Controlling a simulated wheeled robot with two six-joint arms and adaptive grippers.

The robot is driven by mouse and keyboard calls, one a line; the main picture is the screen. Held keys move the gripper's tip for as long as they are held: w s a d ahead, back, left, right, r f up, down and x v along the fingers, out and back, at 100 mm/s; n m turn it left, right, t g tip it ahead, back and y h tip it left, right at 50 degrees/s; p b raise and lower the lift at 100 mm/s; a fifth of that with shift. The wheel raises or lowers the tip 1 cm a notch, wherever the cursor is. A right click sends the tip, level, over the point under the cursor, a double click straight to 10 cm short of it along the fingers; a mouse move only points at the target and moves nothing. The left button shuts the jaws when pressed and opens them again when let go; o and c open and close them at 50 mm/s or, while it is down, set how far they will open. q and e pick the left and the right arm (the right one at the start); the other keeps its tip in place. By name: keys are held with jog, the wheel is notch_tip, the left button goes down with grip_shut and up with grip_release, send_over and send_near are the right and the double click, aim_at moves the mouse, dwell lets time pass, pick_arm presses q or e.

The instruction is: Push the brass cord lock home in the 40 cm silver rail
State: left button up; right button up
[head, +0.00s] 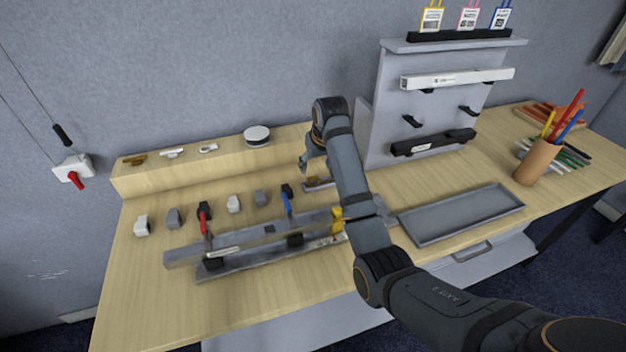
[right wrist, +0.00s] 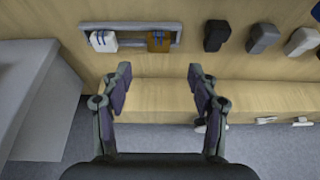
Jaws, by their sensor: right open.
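A long silver rail (head: 190,258) lies on the table, held with red, blue and yellow clamps along it. A small grey tray (head: 329,187) lies behind its right part, partly hidden by my right arm. In the right wrist view the tray (right wrist: 134,26) holds a brass block (right wrist: 158,42), which looks like the brass cord lock, and a white block (right wrist: 103,41). Both have blue marks on top. My right gripper (right wrist: 159,75) is open and empty, its fingertips pointing toward the tray, apart from the blocks. My left gripper is not in view.
Several small end pieces (head: 174,217) stand in a row behind the rail. A back ledge (head: 225,160) carries small brass and white parts and a round puck (head: 256,135). An empty grey tray (head: 460,215), a rack (head: 380,110) and a pencil cup (head: 537,162) stand to the right.

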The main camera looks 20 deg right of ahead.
aim_at(314, 178)
jog(key=x, duration=0.2)
jog(key=shift+w+f, duration=0.25)
jog(key=shift+f, duration=0.3)
jog(key=x, duration=0.2)
jog(key=p+x, duration=0.1)
jog(key=shift+s+d+f, duration=0.15)
jog(key=shift+f, duration=0.35)
jog(key=shift+w+f, duration=0.2)
jog(key=shift+f, duration=0.15)
jog(key=shift+r, duration=0.1)
jog(key=c, duration=1.2)
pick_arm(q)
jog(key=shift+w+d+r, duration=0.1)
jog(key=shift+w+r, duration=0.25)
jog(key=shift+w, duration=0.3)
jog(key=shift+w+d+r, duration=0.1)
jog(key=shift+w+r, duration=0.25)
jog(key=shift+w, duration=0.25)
pick_arm(e)
jog(key=shift+c, duration=0.2)
jog(key=shift+r, duration=0.1)
